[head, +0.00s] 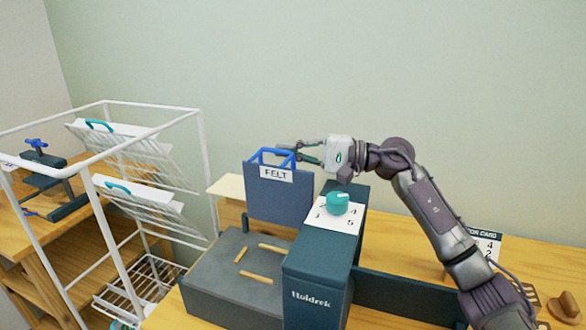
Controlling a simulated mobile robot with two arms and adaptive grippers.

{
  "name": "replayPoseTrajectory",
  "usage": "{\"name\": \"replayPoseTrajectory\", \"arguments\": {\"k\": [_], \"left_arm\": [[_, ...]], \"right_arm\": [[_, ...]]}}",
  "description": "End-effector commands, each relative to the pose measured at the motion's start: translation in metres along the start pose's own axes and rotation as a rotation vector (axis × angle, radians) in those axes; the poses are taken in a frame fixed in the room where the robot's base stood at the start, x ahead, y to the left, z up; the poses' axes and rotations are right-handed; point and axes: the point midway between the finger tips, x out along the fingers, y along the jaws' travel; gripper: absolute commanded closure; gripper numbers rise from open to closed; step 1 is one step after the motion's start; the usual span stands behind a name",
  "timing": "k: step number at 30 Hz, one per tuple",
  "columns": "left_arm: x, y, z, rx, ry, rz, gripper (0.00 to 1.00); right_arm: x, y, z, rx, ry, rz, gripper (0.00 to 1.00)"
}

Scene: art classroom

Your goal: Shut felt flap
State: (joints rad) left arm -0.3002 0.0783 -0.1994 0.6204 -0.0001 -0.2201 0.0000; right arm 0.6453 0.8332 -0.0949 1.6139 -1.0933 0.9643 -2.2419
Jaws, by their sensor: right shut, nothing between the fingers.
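The felt flap (280,201) is a blue-grey panel with a "FELT" label and a blue handle (270,153) at its top. It stands raised and about upright behind a dark grey base (232,275) with several wooden pegs on its top. My right gripper (298,151) is shut and empty. It reaches in from the right, with its fingertips beside the blue handle; I cannot tell if they touch it. My left gripper is not in view.
A dark "Holdrek" box (318,272) with a teal knob (338,203) stands right of the base. A white wire rack (207,165) with tilted shelves stands at left. A number card (487,243) and wooden piece (566,305) are at right.

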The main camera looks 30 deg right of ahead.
Motion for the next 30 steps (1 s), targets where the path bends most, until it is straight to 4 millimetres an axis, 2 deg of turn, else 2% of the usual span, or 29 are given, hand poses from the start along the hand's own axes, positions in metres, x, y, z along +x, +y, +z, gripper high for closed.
{"name": "replayPoseTrajectory", "arguments": {"k": [1,6,20,25,30], "left_arm": [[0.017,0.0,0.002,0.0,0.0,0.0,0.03],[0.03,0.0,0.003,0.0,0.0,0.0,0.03],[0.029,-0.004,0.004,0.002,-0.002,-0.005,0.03],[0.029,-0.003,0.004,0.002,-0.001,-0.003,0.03],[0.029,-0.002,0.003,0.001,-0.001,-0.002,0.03]], "right_arm": [[0.001,0.008,0.005,-0.036,-0.001,0.008,1.0],[0.004,0.006,0.018,-0.105,-0.001,0.026,1.0],[0.004,0.003,0.021,-0.118,0.001,0.03,1.0],[-0.011,0.003,0.019,-0.116,0.005,0.031,1.0],[-0.046,0.003,0.02,-0.116,0.005,0.033,1.0]]}}
